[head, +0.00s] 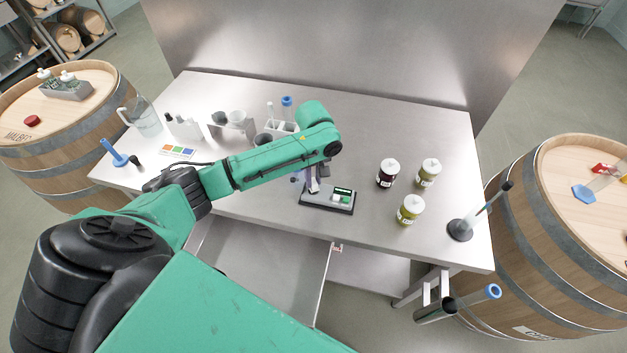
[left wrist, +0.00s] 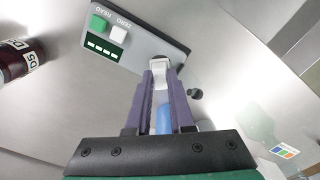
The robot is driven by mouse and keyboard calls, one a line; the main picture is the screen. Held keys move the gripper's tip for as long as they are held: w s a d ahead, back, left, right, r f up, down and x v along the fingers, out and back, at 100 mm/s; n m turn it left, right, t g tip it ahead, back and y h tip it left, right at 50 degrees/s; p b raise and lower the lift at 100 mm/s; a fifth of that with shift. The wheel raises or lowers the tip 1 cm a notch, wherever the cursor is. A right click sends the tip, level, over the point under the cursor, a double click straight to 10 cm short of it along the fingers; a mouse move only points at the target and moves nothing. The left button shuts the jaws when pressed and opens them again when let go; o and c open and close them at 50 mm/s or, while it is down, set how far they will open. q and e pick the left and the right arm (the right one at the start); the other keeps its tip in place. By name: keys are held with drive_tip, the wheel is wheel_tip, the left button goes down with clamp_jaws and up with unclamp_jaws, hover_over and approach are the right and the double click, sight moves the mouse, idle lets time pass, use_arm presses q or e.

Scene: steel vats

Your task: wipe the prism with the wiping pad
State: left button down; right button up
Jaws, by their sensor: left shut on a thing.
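A small dark meter (head: 340,207) with a green display and READ and ZERO buttons sits on the steel table. It also shows at the top of the left wrist view (left wrist: 148,38). My left gripper (head: 313,184) points down at the meter's left end. In the left wrist view its purple fingers (left wrist: 160,80) are shut on the wiping pad, whose white tip (left wrist: 160,72) shows between the fingertips, with a blue part lower down. The tip is at the meter's end, over the prism spot, and largely hides the prism. I cannot tell whether they touch. My right gripper is not in view.
Three jars, one dark (head: 388,174) and two greenish (head: 410,210), stand right of the meter. A stand with a dark rod (head: 460,230) is at the table's right edge. A white holder (head: 282,129) and cups stand behind my left forearm. An open drawer (head: 262,262) juts out below.

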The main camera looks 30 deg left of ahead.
use_arm(q)
drive_tip(key=shift+r, duration=2.25)
